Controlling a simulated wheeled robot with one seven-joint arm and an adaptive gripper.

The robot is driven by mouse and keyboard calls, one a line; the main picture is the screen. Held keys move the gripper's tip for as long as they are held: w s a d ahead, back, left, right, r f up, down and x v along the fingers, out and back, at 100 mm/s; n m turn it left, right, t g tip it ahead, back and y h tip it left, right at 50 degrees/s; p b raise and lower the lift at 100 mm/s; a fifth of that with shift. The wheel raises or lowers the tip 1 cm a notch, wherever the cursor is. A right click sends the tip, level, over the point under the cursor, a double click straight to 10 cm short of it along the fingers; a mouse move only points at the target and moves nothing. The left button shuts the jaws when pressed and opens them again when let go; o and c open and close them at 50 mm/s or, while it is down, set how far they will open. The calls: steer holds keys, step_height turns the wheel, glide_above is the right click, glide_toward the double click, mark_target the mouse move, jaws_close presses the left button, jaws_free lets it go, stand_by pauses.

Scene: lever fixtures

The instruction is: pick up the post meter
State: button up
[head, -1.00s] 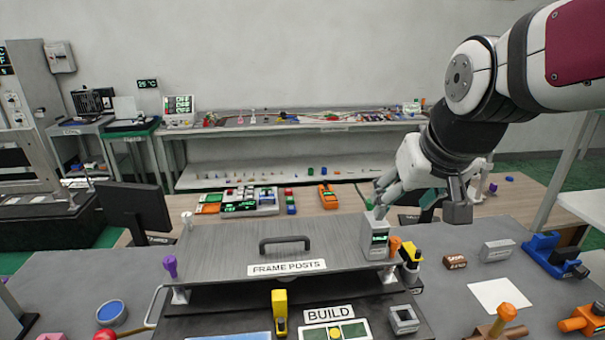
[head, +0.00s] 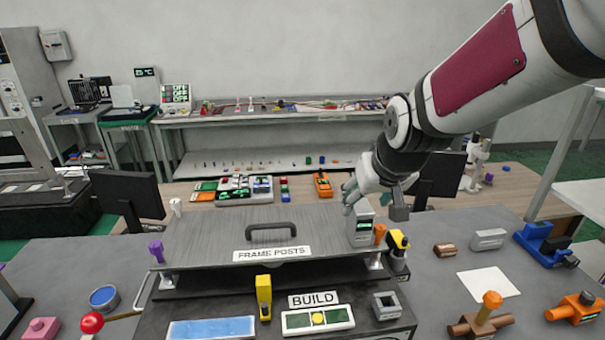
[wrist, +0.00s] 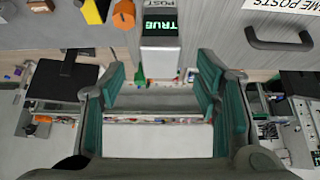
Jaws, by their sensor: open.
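The post meter is a light grey upright box (head: 360,230) with a small green display, standing at the right end of the grey shelf labelled FRAME POSTS. In the wrist view the meter (wrist: 159,58) is upside down, its display reads TRUE, and it lies centred just beyond the fingertips. My gripper (head: 352,198) is at the top of the meter in the head view. In the wrist view my gripper (wrist: 160,78) is open, its teal-padded fingers on either side with nothing between them. Whether a fingertip touches the meter cannot be told.
An orange knob (head: 380,234) and a yellow-and-black tool (head: 398,245) stand close to the meter's right. The shelf (head: 205,235) carries a dark handle (head: 271,228) left of it. A monitor (head: 440,175) stands behind my gripper. White paper (head: 488,283) lies on the right.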

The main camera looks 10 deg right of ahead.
mark_target(363, 207)
steer(key=x, duration=0.5)
steer(key=shift+s, duration=0.15)
steer(key=shift+c, duration=0.3)
jaws_close()
